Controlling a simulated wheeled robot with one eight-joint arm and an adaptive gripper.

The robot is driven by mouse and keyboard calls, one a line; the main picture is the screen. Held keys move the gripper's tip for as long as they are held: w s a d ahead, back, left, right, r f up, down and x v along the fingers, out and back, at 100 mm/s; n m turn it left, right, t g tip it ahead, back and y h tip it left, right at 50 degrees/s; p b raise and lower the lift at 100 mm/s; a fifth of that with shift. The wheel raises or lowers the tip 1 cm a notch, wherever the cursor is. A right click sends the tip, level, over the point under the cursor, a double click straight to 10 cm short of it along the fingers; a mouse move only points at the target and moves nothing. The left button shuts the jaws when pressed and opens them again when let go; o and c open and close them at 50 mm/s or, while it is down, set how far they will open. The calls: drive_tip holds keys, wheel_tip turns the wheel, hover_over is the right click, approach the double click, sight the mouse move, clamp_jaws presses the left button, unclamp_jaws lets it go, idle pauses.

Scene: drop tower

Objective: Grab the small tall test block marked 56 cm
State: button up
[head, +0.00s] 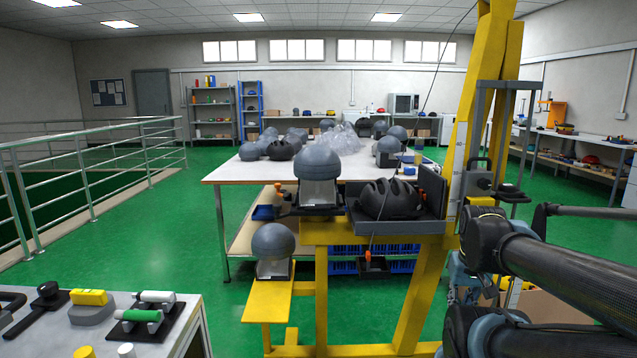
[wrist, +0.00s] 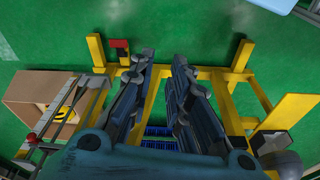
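No 56 cm mark is readable, so I cannot tell which block carries it. A grey round-topped test block (head: 317,161) stands on a pale base on the upper yellow frame. Another grey round-topped block (head: 273,240) stands on a lower yellow step. More grey domed blocks (head: 391,144) sit on the white table behind. In the wrist view my gripper (wrist: 165,58) points down over the yellow frame and green floor. Its two fingers are apart with nothing visible between them. It is away from the two front blocks.
A black helmet (head: 387,198) rests in a grey tray on the yellow frame (head: 418,295). Blue crates (head: 343,262) lie beneath. A cardboard box (wrist: 38,95) stands left in the wrist view. A bench (head: 140,338) with tools is front left. Green floor is clear between bench and frame.

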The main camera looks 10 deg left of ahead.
drive_tip(key=shift+r, duration=0.1)
drive_tip(key=w+a+r+n+t, duration=0.1)
drive_tip(key=w+a+r, duration=0.4)
drive_tip(key=w+r, duration=0.35)
drive_tip(key=w+a+r, duration=0.6)
drive_tip(key=w+r, duration=0.1)
drive_tip(key=r, duration=0.3)
drive_tip(key=w+a+r, duration=0.4)
drive_tip(key=a, duration=0.4)
drive_tip(key=w+a+r+n+t+y, duration=0.1)
drive_tip(key=w+a+r, duration=0.2)
drive_tip(key=a, duration=0.5)
drive_tip(key=w+a+r, duration=0.4)
drive_tip(key=a, duration=0.4)
drive_tip(key=x, duration=1.6)
drive_tip(key=shift+w+f, duration=0.25)
drive_tip(key=shift+f, duration=0.05)
drive_tip(key=shift+c, duration=0.2)
clamp_jaws()
